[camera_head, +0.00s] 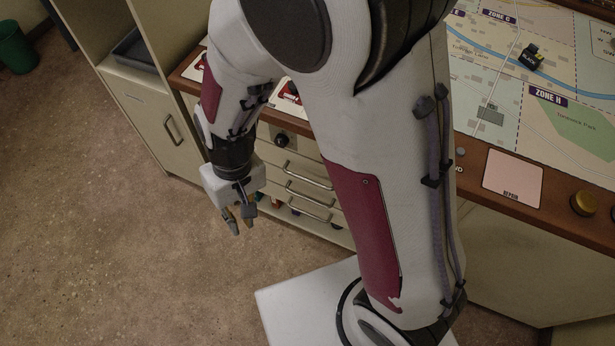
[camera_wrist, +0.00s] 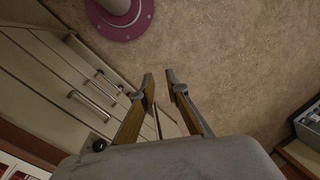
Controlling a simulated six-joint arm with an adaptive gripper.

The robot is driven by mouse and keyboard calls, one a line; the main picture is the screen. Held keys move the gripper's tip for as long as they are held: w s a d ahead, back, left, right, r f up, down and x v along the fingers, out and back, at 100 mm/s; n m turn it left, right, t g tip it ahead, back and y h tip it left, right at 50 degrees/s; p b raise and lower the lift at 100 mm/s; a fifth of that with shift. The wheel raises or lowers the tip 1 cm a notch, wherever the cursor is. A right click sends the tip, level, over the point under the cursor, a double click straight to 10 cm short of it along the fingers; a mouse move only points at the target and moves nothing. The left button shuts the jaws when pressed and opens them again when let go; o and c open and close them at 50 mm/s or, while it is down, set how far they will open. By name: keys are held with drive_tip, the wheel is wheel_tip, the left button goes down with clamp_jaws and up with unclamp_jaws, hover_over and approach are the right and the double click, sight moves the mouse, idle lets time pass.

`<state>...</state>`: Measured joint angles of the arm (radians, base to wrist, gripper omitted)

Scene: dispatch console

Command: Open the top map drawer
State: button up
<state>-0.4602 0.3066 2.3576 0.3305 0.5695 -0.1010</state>
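The bank of map drawers is set in the front of the console, partly hidden behind my arm in the head view. The top map drawer's bar handle (camera_head: 300,170) is the uppermost of the stacked handles, below a dark knob (camera_head: 281,140). The drawer looks shut. In the wrist view the handle (camera_wrist: 92,108) lies left of my fingers, near the knob (camera_wrist: 97,143). My gripper (camera_head: 240,214) points down in front of and to the left of the drawers, apart from the handles. Its two fingers (camera_wrist: 160,80) are open with nothing between them.
A cabinet door with a handle (camera_head: 174,129) stands left of the drawers. The console's wooden edge (camera_head: 475,150) overhangs above, with a map, a card (camera_head: 512,181) and a yellow button (camera_head: 584,203). Speckled floor (camera_head: 110,250) is clear at left. A green bin (camera_head: 16,47) stands far left.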

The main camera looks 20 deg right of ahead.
drive_tip(key=a+f, duration=0.4)
drive_tip(key=f, duration=0.6)
drive_tip(key=n+t+h, duration=0.6)
drive_tip(key=t+h, duration=0.7)
approach(308, 179)
drive_tip(key=shift+x, duration=1.15)
drive_tip(key=shift+d+f, duration=0.1)
drive_tip(key=shift+f, duration=0.1)
drive_tip(key=shift+x, duration=3.8)
